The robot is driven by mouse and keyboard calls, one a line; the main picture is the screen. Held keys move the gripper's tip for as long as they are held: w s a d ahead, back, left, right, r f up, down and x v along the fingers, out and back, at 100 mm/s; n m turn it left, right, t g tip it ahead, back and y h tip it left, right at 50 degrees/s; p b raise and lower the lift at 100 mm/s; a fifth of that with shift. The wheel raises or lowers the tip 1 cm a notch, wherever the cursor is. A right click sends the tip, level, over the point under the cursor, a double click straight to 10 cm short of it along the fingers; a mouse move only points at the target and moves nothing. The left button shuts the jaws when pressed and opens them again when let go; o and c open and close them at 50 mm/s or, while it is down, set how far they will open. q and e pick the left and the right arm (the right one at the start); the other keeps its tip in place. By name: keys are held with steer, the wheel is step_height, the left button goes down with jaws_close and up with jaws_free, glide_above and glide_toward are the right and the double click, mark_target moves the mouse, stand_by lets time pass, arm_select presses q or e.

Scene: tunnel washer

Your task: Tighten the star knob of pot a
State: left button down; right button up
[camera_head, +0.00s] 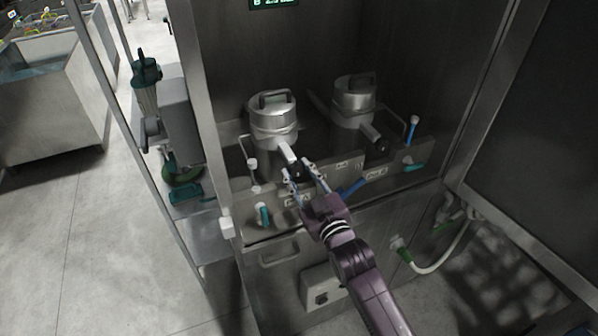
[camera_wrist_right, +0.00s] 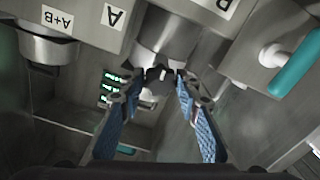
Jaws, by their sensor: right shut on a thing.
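Two metal pots with lids and dark top handles stand side by side in the steel cabinet. The left pot (camera_head: 272,118), which I take as pot a, has a short arm reaching forward to a dark star knob (camera_head: 298,172). My right gripper (camera_head: 299,174) is at that knob, with a finger on each side. In the right wrist view the dark knob (camera_wrist_right: 158,73) sits between the blue-padded fingertips (camera_wrist_right: 161,78), below a metal cylinder. The fingers partly hide it. My left gripper is not in view.
The right pot (camera_head: 352,102) has its own dark knob (camera_head: 380,146). Blue and teal valve handles (camera_head: 264,215), (camera_head: 414,166) stick out from the front panel. The right wrist view shows an "A" label (camera_wrist_right: 115,17). Open floor (camera_head: 100,240) lies to the left.

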steer(key=shift+f+m, duration=0.1)
steer(key=shift+m, duration=0.5)
steer(key=o, duration=1.2)
steer(key=shift+c, duration=0.2)
steer(key=shift+s, duration=0.1)
steer(key=v, duration=1.1)
steer(key=shift+s+d, duration=0.2)
steer(key=shift+s, duration=0.15)
